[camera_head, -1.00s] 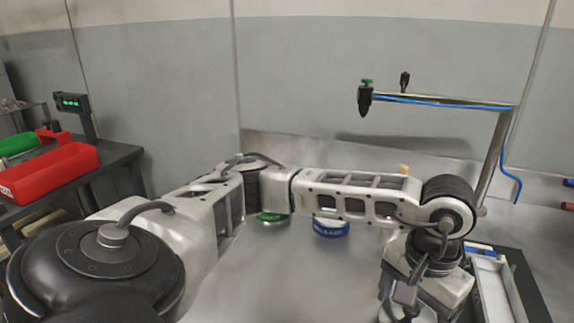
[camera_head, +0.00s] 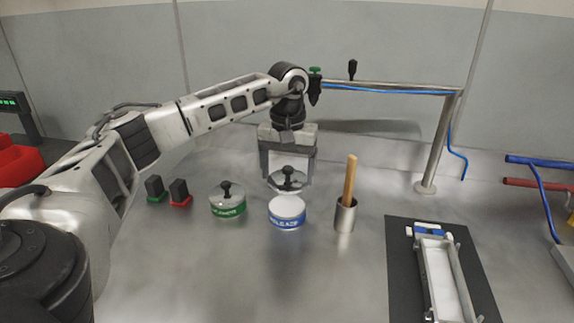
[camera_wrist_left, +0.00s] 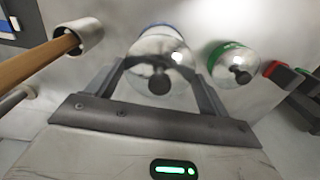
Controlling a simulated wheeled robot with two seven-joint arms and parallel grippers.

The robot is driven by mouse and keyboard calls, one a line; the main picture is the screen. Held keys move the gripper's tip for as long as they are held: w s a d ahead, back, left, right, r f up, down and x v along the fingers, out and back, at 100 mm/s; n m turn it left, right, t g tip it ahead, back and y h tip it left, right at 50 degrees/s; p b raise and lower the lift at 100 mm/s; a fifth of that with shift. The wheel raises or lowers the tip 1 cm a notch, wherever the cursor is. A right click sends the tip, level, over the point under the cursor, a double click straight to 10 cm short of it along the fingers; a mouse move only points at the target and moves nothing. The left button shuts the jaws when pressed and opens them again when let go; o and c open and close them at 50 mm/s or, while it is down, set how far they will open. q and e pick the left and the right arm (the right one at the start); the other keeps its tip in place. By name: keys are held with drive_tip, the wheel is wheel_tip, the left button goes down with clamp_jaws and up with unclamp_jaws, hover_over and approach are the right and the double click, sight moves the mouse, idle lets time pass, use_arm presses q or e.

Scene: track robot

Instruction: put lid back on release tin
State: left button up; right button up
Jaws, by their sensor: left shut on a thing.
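The release tin (camera_head: 287,213) is a round tin with a blue label, standing on the steel bench in the head view. Its top looks pale and uncovered. My left gripper (camera_head: 287,180) points down and is shut on a shiny round lid (camera_head: 289,177) with a black knob. The lid is above and slightly behind the tin, with a gap between them in the picture. In the left wrist view the lid (camera_wrist_left: 160,55) sits between the two fingers and hides most of the tin; a blue edge shows behind it. My right gripper is not in view.
A green-labelled tin with its lid on (camera_head: 228,203) stands left of the release tin. A metal cup (camera_head: 345,218) with a wooden handle stands close on the right. Two dark blocks (camera_head: 167,190) are further left. A black mat (camera_head: 400,240) with a tray lies right.

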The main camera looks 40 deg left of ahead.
sight(287, 182)
use_arm(q)
drive_tip(key=shift+a, duration=0.2)
drive_tip(key=shift+f+b, duration=0.8)
wheel_tip(287, 182, down, 2)
drive_tip(key=shift+f+b, duration=0.25)
drive_tip(key=shift+b, duration=0.95)
drive_tip(key=shift+f+b, duration=0.35)
drive_tip(key=shift+f, duration=0.8)
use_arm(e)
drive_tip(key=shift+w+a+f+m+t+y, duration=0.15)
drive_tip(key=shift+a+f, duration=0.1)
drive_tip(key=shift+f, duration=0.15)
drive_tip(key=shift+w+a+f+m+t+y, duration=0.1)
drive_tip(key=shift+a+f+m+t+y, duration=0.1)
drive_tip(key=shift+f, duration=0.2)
use_arm(q)
drive_tip(key=shift+d+r, duration=0.1)
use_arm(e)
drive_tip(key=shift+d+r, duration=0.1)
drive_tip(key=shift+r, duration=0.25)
use_arm(q)
drive_tip(key=shift+f+p, duration=0.2)
drive_tip(key=shift+p, duration=0.1)
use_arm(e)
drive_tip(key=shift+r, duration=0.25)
